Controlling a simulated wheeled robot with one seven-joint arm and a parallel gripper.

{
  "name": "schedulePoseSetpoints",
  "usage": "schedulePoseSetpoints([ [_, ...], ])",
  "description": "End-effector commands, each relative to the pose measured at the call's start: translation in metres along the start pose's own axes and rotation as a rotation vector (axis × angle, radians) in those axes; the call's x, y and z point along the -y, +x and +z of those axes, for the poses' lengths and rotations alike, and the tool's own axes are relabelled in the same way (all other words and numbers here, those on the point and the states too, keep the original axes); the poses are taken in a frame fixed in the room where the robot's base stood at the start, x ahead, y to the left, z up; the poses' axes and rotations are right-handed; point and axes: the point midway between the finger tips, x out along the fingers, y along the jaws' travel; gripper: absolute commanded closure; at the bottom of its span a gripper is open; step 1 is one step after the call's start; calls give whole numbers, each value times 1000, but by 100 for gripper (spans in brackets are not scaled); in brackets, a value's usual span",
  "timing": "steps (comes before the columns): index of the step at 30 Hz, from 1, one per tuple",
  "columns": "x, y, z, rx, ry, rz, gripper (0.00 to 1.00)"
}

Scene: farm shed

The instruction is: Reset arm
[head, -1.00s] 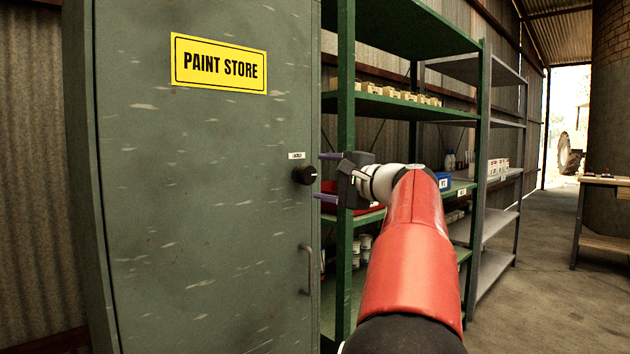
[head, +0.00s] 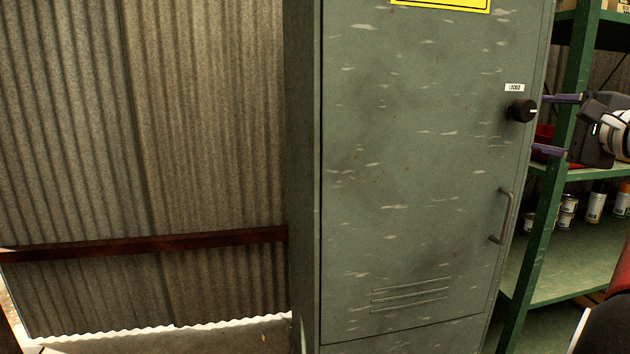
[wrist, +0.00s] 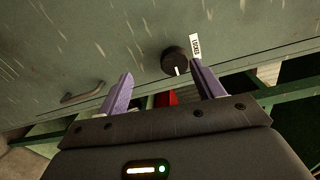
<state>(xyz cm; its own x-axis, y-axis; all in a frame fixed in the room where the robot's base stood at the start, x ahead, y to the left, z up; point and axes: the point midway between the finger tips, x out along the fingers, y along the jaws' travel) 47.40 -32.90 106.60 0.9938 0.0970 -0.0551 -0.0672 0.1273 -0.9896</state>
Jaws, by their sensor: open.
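My gripper (head: 560,126) is at the right edge of the head view, with its two purple fingers apart and pointing left toward the cabinet's black knob (head: 521,109). In the wrist view my gripper (wrist: 160,85) is open and empty, and the knob (wrist: 176,61) shows between and beyond the fingertips. I cannot tell the exact gap between the fingers and the knob. A small label reading LOCKED (wrist: 196,43) is beside the knob. The green metal cabinet (head: 400,200) has its door shut, with a grey handle (head: 502,217) below the knob.
A green shelf rack (head: 545,240) with paint cans (head: 567,211) and spray cans (head: 596,203) stands right of the cabinet, close to my arm. A corrugated wall (head: 140,130) with a rusty rail (head: 150,245) is at the left.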

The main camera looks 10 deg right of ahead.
Motion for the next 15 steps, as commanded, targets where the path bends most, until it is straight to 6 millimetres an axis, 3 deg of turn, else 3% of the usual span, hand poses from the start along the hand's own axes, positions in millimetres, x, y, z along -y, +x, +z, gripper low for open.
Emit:
schedulePoseSetpoints([
  [4, -52, 21, 73, 73, -99, 176, 33],
  [8, -120, 21, 149, 164, -261, 375, 33],
  [11, -175, 5, 200, 246, -420, 518, 33],
  [15, -256, -36, 259, 383, -704, 697, 33],
])
